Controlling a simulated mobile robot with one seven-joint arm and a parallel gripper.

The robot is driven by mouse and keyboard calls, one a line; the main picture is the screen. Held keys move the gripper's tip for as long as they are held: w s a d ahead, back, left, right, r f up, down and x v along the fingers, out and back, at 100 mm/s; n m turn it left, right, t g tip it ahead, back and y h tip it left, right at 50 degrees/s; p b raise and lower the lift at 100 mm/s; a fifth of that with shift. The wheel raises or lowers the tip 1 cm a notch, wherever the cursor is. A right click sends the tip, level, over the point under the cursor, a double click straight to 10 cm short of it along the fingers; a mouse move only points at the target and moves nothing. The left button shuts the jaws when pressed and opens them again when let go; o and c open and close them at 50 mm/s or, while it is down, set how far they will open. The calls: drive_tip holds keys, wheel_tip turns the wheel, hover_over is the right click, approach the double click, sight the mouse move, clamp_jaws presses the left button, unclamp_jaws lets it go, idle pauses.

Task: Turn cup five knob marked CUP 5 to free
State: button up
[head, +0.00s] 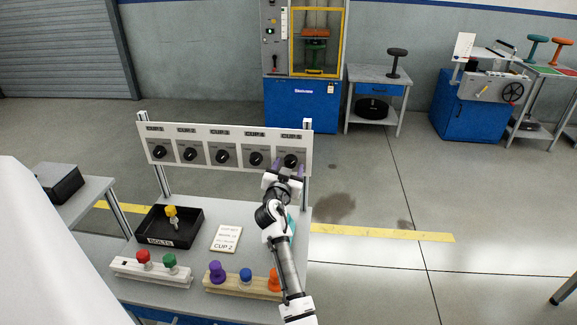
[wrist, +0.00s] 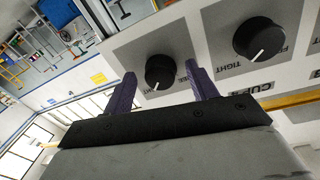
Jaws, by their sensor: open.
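A pale panel (head: 225,131) on two posts carries a row of black knobs under small labels. The rightmost one, the cup five knob (head: 290,160), has a white pointer line. My gripper (head: 288,168) is in front of it, with purple fingers spread. In the wrist view the cup five knob (wrist: 160,71) shows beyond and between the fingertips of my open gripper (wrist: 160,76), with no clear contact. Its pointer points down towards partly hidden lettering. The neighbouring cup four knob (wrist: 258,38) lies to the right, with TIGHT printed near it.
The bench below holds a black BOLTS tray (head: 150,238), a CUP 2 card (head: 227,238), a white rack (head: 150,272) and a wooden rack (head: 240,287) with coloured knobs. A blue test machine (head: 302,105) stands behind. The floor on the right is mostly clear.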

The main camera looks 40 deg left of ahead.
drive_tip(key=shift+w, duration=0.1)
drive_tip(key=shift+c, duration=0.4)
drive_tip(key=c, duration=0.9)
drive_tip(key=shift+f+n+b, duration=0.1)
drive_tip(key=shift+n+b, duration=0.3)
drive_tip(key=n+b, duration=0.2)
drive_tip(key=shift+f+n+y, duration=0.1)
drive_tip(key=shift+n+y, duration=0.2)
drive_tip(key=n+b, duration=0.1)
drive_tip(key=n, duration=0.4)
drive_tip(key=shift+w+d+n+b, duration=0.1)
drive_tip(key=shift+d+n+b, duration=0.05)
drive_tip(key=shift+n+b, duration=0.25)
drive_tip(key=n, duration=0.3)
drive_tip(key=n+y, duration=0.1)
drive_tip(key=shift+d+r+n+p, duration=0.1)
drive_tip(key=shift+r+n+p, duration=0.15)
drive_tip(key=shift+n+p, duration=0.15)
drive_tip(key=shift+w+r+n+y+p, duration=0.1)
drive_tip(key=shift+n+y+p, duration=0.45)
drive_tip(key=shift+n, duration=1.95)
drive_tip(key=shift+h, duration=0.25)
